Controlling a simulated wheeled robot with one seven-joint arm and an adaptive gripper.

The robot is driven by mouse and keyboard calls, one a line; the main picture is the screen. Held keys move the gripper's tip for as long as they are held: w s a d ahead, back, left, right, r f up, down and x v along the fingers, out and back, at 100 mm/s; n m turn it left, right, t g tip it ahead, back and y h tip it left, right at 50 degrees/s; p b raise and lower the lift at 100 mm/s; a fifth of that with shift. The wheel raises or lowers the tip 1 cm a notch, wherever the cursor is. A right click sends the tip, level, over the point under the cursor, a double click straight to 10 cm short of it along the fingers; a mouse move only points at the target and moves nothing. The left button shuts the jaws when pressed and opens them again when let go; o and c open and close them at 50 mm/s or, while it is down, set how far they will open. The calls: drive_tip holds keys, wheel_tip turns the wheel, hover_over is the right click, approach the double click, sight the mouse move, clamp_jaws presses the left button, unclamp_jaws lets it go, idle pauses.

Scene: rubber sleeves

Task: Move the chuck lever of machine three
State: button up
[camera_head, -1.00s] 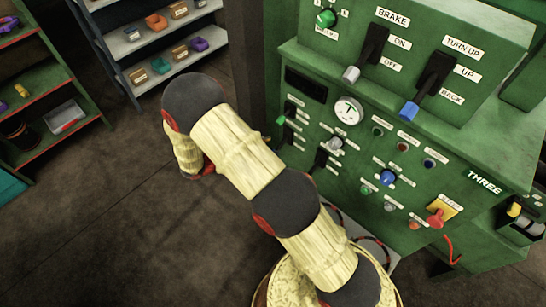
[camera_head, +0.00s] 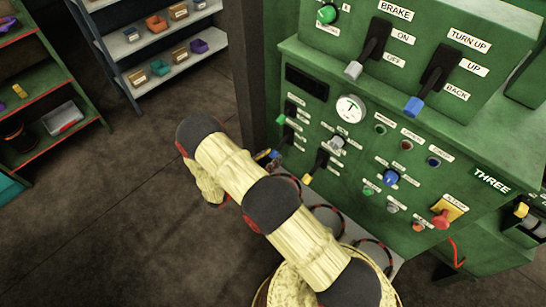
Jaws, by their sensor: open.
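The green control panel of machine three (camera_head: 345,105) fills the right side, with its "THREE" plate at lower right. Small black levers stand at its left: one has a green tip (camera_head: 281,120), another a yellow tip (camera_head: 308,179), and one a grey tip (camera_head: 337,143). Their labels are too small to read, so I cannot tell which is the chuck lever. Small blue and orange parts (camera_head: 270,158) show at the panel's left edge beside my arm; I cannot tell what they belong to. My gripper is hidden behind my arm, which bends in front of the panel's lower left.
Above are the large brake lever (camera_head: 370,45) with a grey tip and the turn-up lever (camera_head: 435,75) with a blue tip. A red stop button (camera_head: 441,218) sits at lower right. Shelves (camera_head: 150,45) with small bins stand at the back left. The floor at left is clear.

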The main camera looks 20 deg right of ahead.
drive_tip(key=shift+x, duration=0.8)
drive_tip(key=c, duration=0.3)
drive_tip(key=c, duration=0.8)
clamp_jaws()
